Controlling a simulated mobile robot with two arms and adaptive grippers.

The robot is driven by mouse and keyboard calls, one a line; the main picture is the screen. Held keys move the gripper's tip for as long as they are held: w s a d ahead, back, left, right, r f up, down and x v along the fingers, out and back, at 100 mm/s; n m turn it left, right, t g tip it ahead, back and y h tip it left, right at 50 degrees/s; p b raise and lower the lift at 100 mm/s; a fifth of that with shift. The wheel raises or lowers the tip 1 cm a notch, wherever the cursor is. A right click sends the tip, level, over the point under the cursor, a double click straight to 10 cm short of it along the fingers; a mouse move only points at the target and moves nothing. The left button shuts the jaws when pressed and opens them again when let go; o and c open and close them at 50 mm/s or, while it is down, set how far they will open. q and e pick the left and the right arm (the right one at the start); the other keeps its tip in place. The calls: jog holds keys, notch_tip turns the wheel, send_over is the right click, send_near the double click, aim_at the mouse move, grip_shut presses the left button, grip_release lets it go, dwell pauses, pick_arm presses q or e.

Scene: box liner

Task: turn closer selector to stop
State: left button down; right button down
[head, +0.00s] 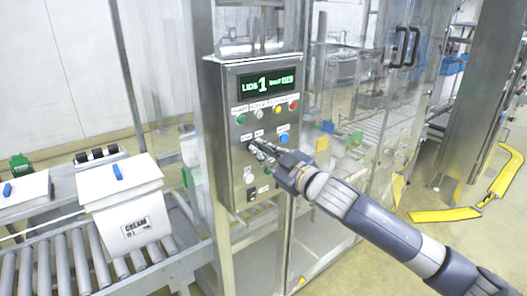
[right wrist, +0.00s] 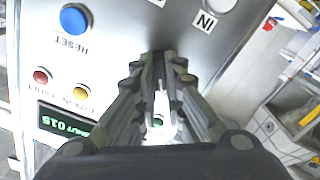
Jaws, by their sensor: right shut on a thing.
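The control panel (head: 238,168) is a steel box with a lit display (head: 266,81) and several buttons. My right gripper (head: 256,149) reaches in from the right and has its fingertips at the middle of the panel, left of and below the blue button (head: 284,139). It is shut on the closer selector, which the fingers mostly hide, so its pointing direction cannot be told. In the right wrist view the gripper's fingers (right wrist: 158,62) meet against the panel face, beside the blue reset button (right wrist: 74,18). My left gripper is not in view.
A green button (head: 241,120), a yellow button (head: 278,110) and a red button (head: 293,105) sit above the fingers. Glass guarding and a yellow floor-level part (head: 445,215) are at right.

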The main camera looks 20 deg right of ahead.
jog(key=c, duration=1.7)
grip_release()
jog(key=v, duration=1.2)
